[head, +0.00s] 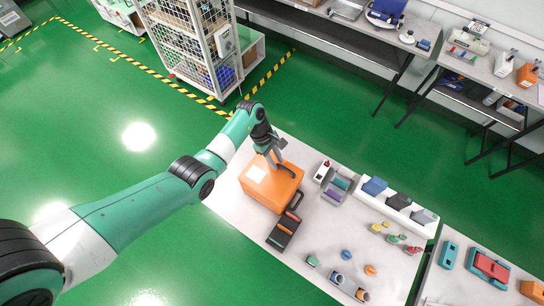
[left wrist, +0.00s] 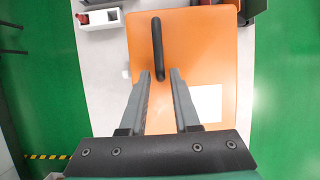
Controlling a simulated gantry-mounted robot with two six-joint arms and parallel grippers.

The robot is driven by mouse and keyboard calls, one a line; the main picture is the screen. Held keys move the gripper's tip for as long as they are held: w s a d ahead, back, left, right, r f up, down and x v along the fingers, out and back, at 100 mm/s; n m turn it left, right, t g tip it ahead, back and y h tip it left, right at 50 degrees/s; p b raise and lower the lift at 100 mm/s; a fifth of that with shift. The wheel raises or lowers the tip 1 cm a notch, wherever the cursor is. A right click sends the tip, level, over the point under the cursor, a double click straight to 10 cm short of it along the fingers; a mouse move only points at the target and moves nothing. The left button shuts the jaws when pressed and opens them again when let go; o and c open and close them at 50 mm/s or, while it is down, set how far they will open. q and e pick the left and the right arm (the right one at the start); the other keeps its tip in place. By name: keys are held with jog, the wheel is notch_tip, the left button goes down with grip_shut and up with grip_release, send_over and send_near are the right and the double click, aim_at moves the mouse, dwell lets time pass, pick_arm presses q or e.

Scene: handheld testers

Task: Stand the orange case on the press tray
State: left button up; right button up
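The orange case (head: 284,190) sits near the far left end of the white table. A white label is on its top, and a black bar handle (left wrist: 157,48) shows in the left wrist view on the orange face (left wrist: 205,60). My left gripper (head: 279,168) is just above the case. Its two fingers (left wrist: 160,76) are apart and empty, and the handle's lower end appears between the tips. I cannot tell whether they touch the case. My right gripper is not in view. I cannot tell for sure which item is the press tray.
A dark tray (head: 280,238) lies just in front of the case. A grey bin with coloured pieces (head: 338,186) and a white rack (head: 384,204) stand to the right. Small coloured parts (head: 347,254) dot the table's right half. A wire cage (head: 190,40) stands behind.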

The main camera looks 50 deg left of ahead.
pick_arm(q)
grip_shut()
dwell(1.1)
